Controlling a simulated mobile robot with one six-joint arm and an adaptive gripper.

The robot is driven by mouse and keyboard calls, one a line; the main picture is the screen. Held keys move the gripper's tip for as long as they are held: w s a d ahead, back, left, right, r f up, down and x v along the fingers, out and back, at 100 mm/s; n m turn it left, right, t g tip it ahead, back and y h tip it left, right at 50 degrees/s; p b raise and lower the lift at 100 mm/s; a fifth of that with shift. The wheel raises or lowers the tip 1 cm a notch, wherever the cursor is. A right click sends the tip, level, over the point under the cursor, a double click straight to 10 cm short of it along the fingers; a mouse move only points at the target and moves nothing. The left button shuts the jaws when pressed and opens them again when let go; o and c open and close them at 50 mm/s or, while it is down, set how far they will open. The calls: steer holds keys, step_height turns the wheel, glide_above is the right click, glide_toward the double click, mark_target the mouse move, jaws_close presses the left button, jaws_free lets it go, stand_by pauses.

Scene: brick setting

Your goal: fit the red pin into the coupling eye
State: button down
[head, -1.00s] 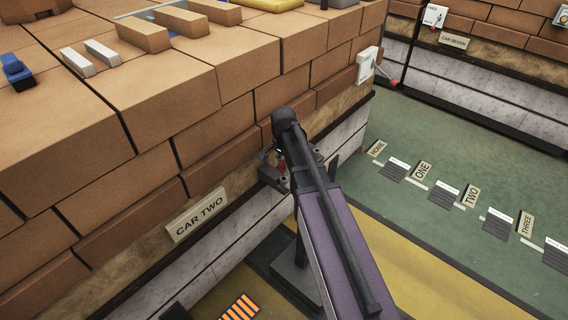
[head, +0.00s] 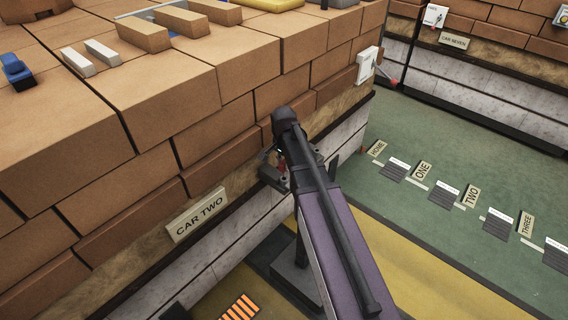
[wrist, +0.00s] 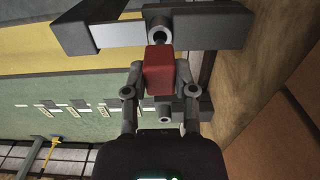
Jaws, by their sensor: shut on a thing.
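The red pin (wrist: 159,72) shows as a red block in the wrist view. My gripper (wrist: 160,73) is shut on it, with one finger on each side. Just beyond the pin's far edge in the wrist view is a dark grey coupling part with a round eye (wrist: 157,20). The eye's opening is partly clear beside the pin; I cannot tell whether the pin's lower end is in it. A second dark ring (wrist: 166,115) shows below the pin, between the fingers. In the head view my arm hides most of the coupling and the pin.
The brick-loaded car with the CAR TWO plate (head: 197,215) stands close beside my gripper. A yellow strip (head: 400,260) and green floor (head: 400,135) with numbered signs lie to the right. Loose blocks (head: 142,33) lie on top of the bricks.

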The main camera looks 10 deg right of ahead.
mark_target(284, 171)
steer(key=shift+f+b, duration=2.05)
steer(key=shift+c, duration=1.7)
jaws_free()
steer(key=o, duration=0.3)
steer(key=shift+o, duration=0.2)
steer(key=shift+r, duration=0.15)
steer(key=shift+r+p, duration=2.9)
steer(key=shift+p, duration=0.15)
steer(key=shift+s, duration=0.1)
